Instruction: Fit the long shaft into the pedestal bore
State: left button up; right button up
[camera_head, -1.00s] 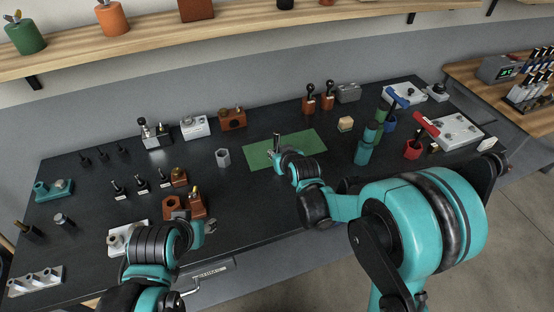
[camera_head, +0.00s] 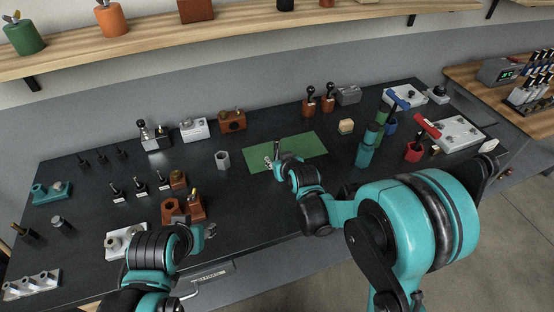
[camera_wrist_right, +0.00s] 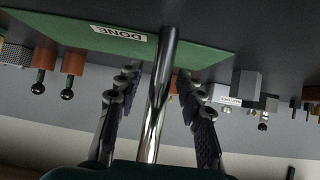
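The long shaft is a shiny metal rod (camera_wrist_right: 163,85) in the right wrist view, running between my right gripper's fingers. In the head view a small upright piece, likely the shaft (camera_head: 277,147), stands over the green mat's front part. My right gripper (camera_wrist_right: 159,78) is open, with dark fingers left and right of the rod and gaps on both sides; it also shows at the mat's front edge (camera_head: 272,160). The shaft's lower end is out of the wrist view. I cannot tell which piece is the pedestal. My left gripper (camera_head: 210,230) looks open and empty, near the bench front.
The green mat (camera_head: 305,146) carries a DONE label (camera_wrist_right: 118,33). A grey hexagonal piece (camera_head: 222,160) stands left of it. Brown blocks (camera_head: 171,209) stand by my left gripper. A teal stacked column (camera_head: 366,150) and a red cup (camera_head: 413,152) stand right.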

jog(key=p+v, duration=0.3)
jog(key=v, duration=0.9)
jog(key=shift+p, duration=0.35)
